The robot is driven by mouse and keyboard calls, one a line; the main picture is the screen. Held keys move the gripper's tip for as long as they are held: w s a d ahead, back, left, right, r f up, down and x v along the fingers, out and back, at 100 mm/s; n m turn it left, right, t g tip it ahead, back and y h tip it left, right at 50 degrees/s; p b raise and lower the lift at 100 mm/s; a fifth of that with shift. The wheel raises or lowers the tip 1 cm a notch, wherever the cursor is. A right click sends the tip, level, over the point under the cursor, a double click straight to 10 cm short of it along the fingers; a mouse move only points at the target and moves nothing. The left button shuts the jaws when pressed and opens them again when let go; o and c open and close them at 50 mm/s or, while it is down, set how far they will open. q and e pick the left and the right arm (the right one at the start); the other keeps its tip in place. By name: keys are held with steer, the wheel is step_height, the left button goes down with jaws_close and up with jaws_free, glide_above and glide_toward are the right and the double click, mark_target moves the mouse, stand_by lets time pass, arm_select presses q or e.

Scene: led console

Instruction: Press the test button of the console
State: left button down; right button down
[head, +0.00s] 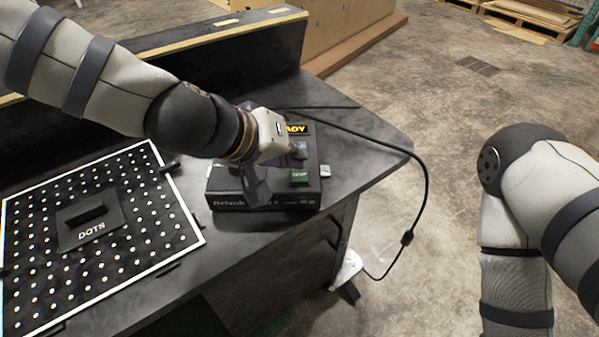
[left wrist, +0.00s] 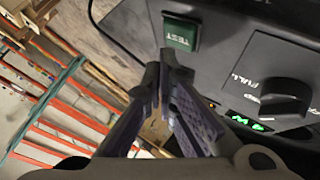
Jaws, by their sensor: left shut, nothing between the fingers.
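The console (head: 262,201) is a dark box near the right end of the black table. Its green test button (head: 300,176) is on the right part of its top. In the left wrist view the button (left wrist: 181,33), lettered TEST, shows just beyond the fingertips. My left gripper (head: 299,150) is over the console, shut and empty, with its fingertips close to the button. In the left wrist view the shut fingers (left wrist: 166,66) point toward it; I cannot tell the exact gap. My arm and gripper hide part of the console's top. My right gripper is out of view.
A black knob (left wrist: 285,100) labelled FULL and small lit green indicators sit beside the button. A lit yellow display (head: 296,128) is at the console's back. A cable (head: 427,190) hangs off the table's right edge. A dotted board (head: 150,215) lies at left.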

mark_target(295, 173)
arm_select(q)
steer(key=shift+f, duration=0.4)
